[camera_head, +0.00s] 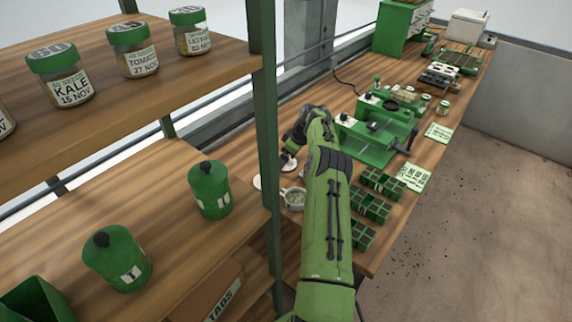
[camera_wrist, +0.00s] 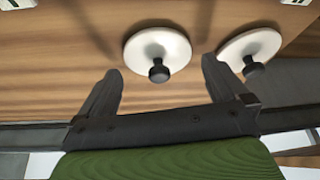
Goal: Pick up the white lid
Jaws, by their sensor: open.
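Two round white lids with black knobs show in the wrist view. One white lid (camera_wrist: 157,44) lies on the wooden bench ahead of the space between my fingers, its knob towards me. The second white lid (camera_wrist: 249,42) is to the right, partly hidden by my right finger. In the head view, a white lid (camera_head: 289,165) shows just below my gripper, and another pale disc (camera_head: 257,182) is partly hidden by the green post. My gripper (camera_wrist: 161,66) is open and empty, with its fingers apart on either side of the first lid's knob.
A metal pot (camera_head: 294,199) stands near the lids. Green seed trays (camera_head: 371,205) lie right of my arm, and a green seeder machine (camera_head: 378,140) stands beyond. A green shelf post (camera_head: 267,150) is close on the left. Bare bench (camera_wrist: 50,60) lies left of the lids.

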